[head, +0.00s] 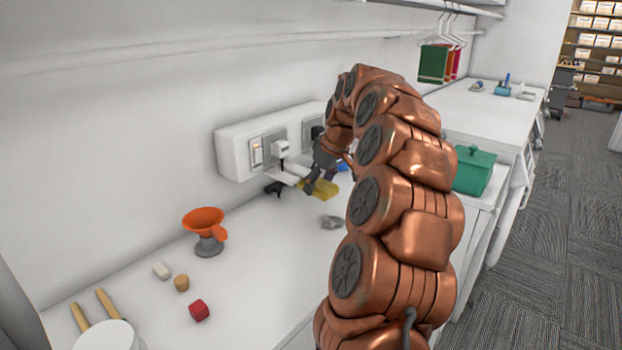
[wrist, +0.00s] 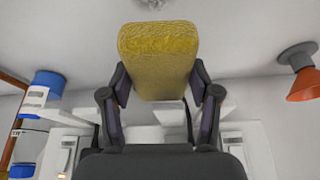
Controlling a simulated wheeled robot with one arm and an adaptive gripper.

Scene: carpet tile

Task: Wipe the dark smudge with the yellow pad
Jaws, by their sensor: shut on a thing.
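My gripper (wrist: 158,95) is shut on the yellow pad (wrist: 158,50), its two fingers on either side of the pad's near end. In the head view the gripper (head: 318,180) is by the wall, with the yellow pad (head: 324,190) low at its fingers. Whether the pad touches the counter is hard to tell. The dark smudge (head: 331,222) is a grey patch on the white counter, nearer the camera than the pad and apart from it. In the wrist view the smudge (wrist: 152,4) shows partly at the top edge, beyond the pad.
A white socket box (head: 233,155) with plugs is on the wall behind the gripper. An orange funnel (head: 204,220) stands left on the counter (head: 262,265), with a red cube (head: 199,310) farther front. A green pot (head: 473,170) is right of my arm. Counter around the smudge looks clear.

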